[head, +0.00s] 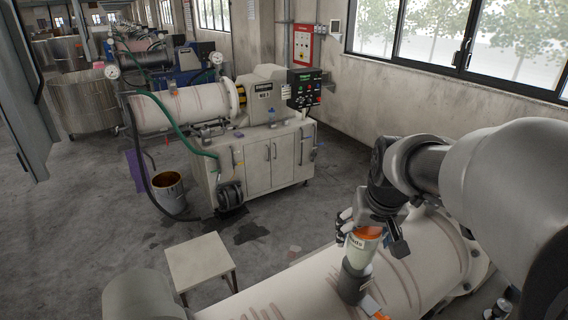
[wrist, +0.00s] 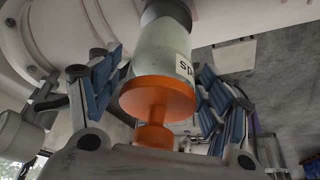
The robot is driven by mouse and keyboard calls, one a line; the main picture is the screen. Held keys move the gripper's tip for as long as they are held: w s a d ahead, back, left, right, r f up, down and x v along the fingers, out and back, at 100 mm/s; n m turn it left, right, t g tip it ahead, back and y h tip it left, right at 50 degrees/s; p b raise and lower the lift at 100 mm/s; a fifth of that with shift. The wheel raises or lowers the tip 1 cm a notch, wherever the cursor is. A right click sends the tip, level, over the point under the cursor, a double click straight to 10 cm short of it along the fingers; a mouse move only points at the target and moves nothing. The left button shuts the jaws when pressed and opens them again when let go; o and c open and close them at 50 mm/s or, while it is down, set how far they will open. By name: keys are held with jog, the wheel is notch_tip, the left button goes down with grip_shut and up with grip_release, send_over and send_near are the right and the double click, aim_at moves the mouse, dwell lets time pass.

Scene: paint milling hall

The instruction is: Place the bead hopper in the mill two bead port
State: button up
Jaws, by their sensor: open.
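The bead hopper (head: 361,243) has a pale labelled body and an orange end. It stands close to upright over the dark grey bead port (head: 355,280) on the white mill barrel (head: 300,285) in front of me. In the wrist view the hopper's orange end (wrist: 158,100) faces the camera, and its far end meets a grey collar (wrist: 165,10). Whether it is fully seated cannot be told. My gripper (head: 358,222) is open around the hopper. In the wrist view its blue-padded fingers (wrist: 158,88) stand on both sides of the body, with a gap at the right.
An orange tag (head: 374,307) lies beside the port. A small white table (head: 198,262) stands on the floor to the left. Another mill on a white cabinet (head: 265,160) stands behind, with a bucket (head: 168,190) and hoses near it. Open floor lies between.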

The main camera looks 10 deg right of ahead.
jog(key=shift+r, duration=0.1)
jog(key=shift+r+p, duration=0.3)
jog(key=shift+p, duration=0.1)
jog(key=v, duration=1.2)
jog(key=s+a+f+n, duration=0.1)
jog(key=s+a+f, duration=0.4)
jog(key=s, duration=0.2)
jog(key=s+a+f+n+y, duration=0.1)
jog(key=s+a+f+n, duration=0.1)
jog(key=s+a+f, duration=0.3)
jog(key=s+a, duration=0.1)
jog(key=s, duration=0.2)
jog(key=shift+f, duration=0.15)
jog(key=shift+s+a, duration=0.15)
